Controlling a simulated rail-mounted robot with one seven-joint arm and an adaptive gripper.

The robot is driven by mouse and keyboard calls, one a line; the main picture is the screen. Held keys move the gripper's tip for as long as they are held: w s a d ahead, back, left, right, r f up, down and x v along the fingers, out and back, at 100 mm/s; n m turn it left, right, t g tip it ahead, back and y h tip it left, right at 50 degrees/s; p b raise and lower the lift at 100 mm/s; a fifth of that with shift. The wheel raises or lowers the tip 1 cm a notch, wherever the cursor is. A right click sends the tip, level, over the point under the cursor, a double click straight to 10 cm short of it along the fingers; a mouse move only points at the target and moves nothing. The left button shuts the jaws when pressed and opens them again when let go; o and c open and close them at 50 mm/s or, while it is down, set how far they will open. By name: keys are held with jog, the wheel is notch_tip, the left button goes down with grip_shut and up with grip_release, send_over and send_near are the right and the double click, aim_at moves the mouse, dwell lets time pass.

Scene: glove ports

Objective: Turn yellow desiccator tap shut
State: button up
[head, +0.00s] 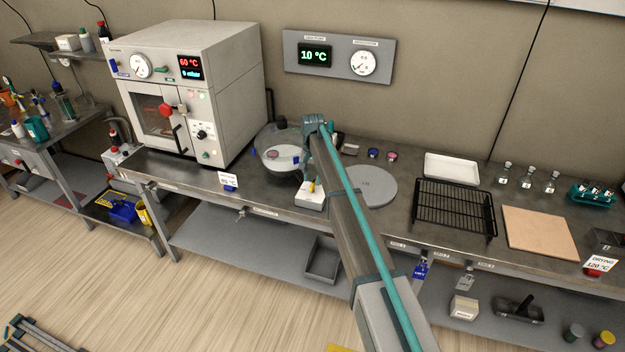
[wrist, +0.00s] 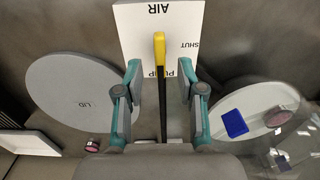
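The yellow desiccator tap (wrist: 159,52) has a yellow end on a black stem, in front of a white block (wrist: 138,20) marked AIR, SHUT and PUMP. In the wrist view AIR is at the top, SHUT at the right and PUMP below, partly covered by the tap. My gripper (wrist: 159,72) is open, with one finger on each side of the tap and gaps on both sides. In the head view the tap (head: 311,187) shows small above its block (head: 308,202); my arm hides most of the gripper. The glass desiccator (head: 268,158) stands left of it.
A grey disc marked LID (head: 376,190) lies right of the block. The vacuum oven (head: 235,85) stands to the left. A black wire rack (head: 452,210), a white tray (head: 452,167) and a tan board (head: 540,232) lie farther right.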

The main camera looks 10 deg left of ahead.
aim_at(313, 183)
jog(key=shift+f+p, duration=0.35)
jog(key=shift+f, duration=1.15)
grip_shut()
